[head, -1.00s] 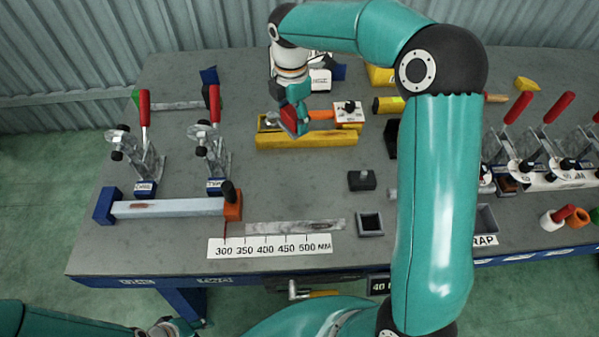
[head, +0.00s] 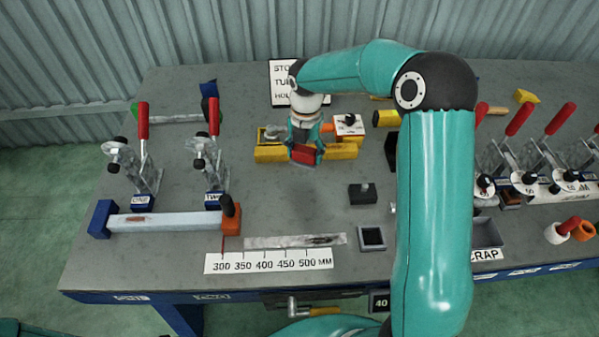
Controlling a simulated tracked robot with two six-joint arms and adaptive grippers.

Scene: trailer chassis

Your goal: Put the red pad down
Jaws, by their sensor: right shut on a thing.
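The red pad (head: 307,154) is between the fingers of my right gripper (head: 305,150), which is shut on it. The gripper points down in front of the yellow block (head: 342,151), towards the back middle of the bench. The gripper and pad hide the middle of this block. I cannot tell whether the pad touches anything below it. My left gripper is out of view; only a bit of teal shows at the lower left corner.
Two red-handled clamps (head: 143,122) stand at the left behind a pale bar (head: 165,221). A white millimetre scale (head: 268,262) lies at the front. A small dark square tray (head: 371,238) and a dark block (head: 362,193) stand right of centre.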

